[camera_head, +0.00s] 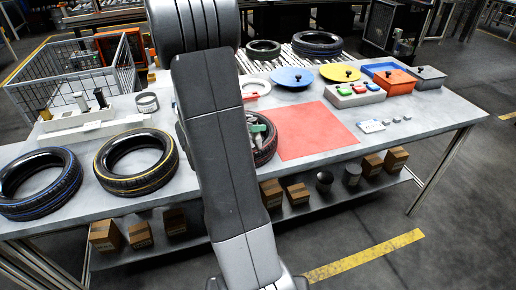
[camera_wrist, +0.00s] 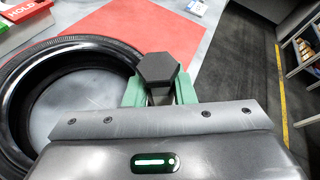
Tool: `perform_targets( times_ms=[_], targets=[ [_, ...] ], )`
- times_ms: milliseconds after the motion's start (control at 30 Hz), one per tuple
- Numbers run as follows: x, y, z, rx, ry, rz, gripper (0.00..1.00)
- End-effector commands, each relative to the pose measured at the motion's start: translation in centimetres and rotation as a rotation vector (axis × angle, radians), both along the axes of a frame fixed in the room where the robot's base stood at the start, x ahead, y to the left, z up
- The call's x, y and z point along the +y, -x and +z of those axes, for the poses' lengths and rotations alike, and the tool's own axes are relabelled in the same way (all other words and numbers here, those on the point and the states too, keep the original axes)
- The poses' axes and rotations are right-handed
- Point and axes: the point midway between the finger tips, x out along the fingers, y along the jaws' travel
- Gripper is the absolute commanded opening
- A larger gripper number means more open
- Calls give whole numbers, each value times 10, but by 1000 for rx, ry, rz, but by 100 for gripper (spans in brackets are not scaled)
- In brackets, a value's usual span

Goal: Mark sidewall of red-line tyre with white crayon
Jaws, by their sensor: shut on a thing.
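My gripper (camera_wrist: 160,92) is shut on a dark hexagonal-ended piece (camera_wrist: 157,69), seen end-on; I cannot tell from its colour whether this is the white crayon. In the head view the green fingers of my gripper (camera_head: 257,127) show beside my arm, over a tyre (camera_head: 268,150) partly hidden by the arm. This tyre fills the left of the wrist view (camera_wrist: 20,72), with the gripper over its right side; whether the held piece touches it is unclear. A blue-line tyre (camera_head: 40,207) and a yellow-line tyre (camera_head: 137,185) lie at the left of the table.
A red mat (camera_head: 312,130) lies right of the partly hidden tyre. A button box (camera_head: 355,95), lidded coloured containers (camera_head: 395,80) and a small card (camera_head: 371,126) are farther right. A white rack (camera_head: 90,128) and a grey cup (camera_head: 147,102) stand behind the left tyres.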

Motion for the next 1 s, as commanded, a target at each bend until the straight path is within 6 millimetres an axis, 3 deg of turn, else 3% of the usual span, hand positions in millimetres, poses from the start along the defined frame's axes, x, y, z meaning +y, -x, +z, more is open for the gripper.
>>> perform_targets(
  times_ms=[1000],
  targets=[
    [7,-9,1,-4,-2,3,0]
  ],
)
